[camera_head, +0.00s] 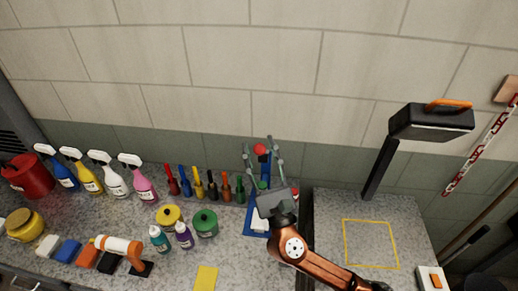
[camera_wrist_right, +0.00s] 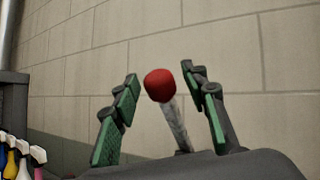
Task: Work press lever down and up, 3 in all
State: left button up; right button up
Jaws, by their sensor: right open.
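The press lever has a red ball knob (camera_head: 260,149), which rises above the blue press base (camera_head: 256,222) near the wall. In the right wrist view the red knob (camera_wrist_right: 160,84) tops a grey metal rod (camera_wrist_right: 177,125) that leans slightly. My right gripper (camera_head: 261,147) is open, with a green-padded finger on each side of the knob. It also shows in the right wrist view (camera_wrist_right: 163,98), where gaps remain between both fingers and the knob. My right gripper and wrist hide much of the press. My left gripper is not in view.
Several spray bottles (camera_head: 103,175), small coloured bottles (camera_head: 198,186) and round tins (camera_head: 205,223) stand left of the press. A yellow card (camera_head: 206,278) lies in front. On the right, a yellow-outlined square (camera_head: 370,244) is empty below a black lamp-like head (camera_head: 431,122).

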jog(key=v, duration=1.2)
jog(key=shift+w, duration=0.1)
jog(key=shift+c, duration=0.5)
